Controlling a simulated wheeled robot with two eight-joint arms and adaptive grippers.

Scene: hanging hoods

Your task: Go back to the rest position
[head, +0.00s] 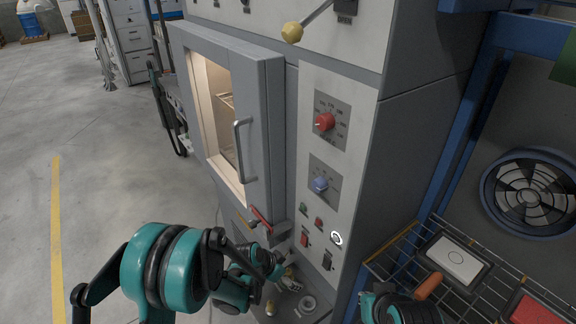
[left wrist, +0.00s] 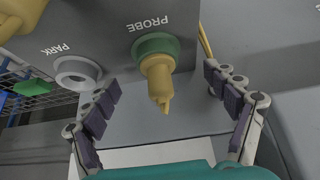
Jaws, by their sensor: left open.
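My left gripper (head: 286,283) is in front of the lower part of the grey oven cabinet (head: 345,190). In the left wrist view its two fingers (left wrist: 168,112) are spread apart and empty. A tan plug (left wrist: 158,78) sits in the green-ringed socket marked PROBE, between and beyond the fingers, with no finger touching it. The grey-ringed socket marked PARK (left wrist: 77,73) is empty. A teal part of my right arm (head: 402,308) shows at the bottom edge of the head view; its fingers cannot be made out.
The oven door (head: 262,130) has a window and a vertical handle; the inside is lit. A red knob (head: 324,122) and a blue knob (head: 320,185) are on the panel. A wire rack (head: 480,296) holding a white-topped box (head: 453,259) stands at right. Open floor (head: 110,180) lies left.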

